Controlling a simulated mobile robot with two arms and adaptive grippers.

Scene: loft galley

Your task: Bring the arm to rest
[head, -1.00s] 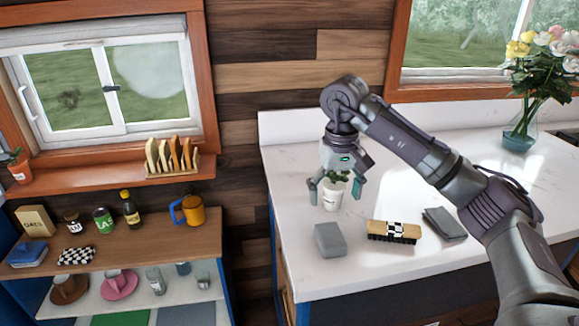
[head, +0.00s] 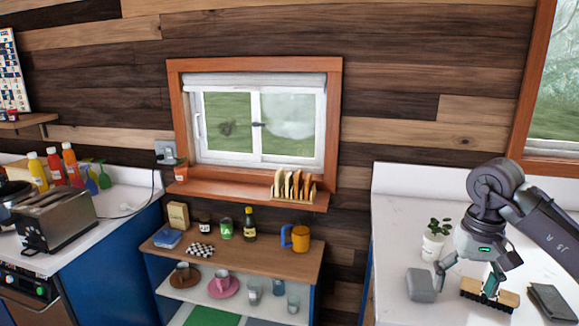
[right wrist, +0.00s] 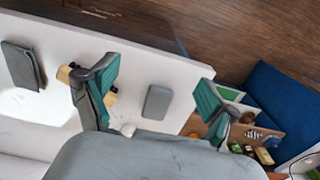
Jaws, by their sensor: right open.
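My right gripper (head: 466,276) is open and empty above the white counter (head: 405,222) in the head view. Its two teal-tipped fingers (right wrist: 155,85) are spread wide in the right wrist view. A small potted plant in a white pot (head: 432,246) stands upright on the counter, behind and left of the gripper. A grey block (head: 421,285) lies by the left finger; whether they touch is unclear. The block also shows in the right wrist view (right wrist: 158,101). The right finger partly covers a wooden brush (head: 507,298). My left gripper is out of view.
A dark folded cloth (head: 553,303) lies right of the brush. A toaster (head: 55,220) and several bottles stand far left. The counter's back left is clear.

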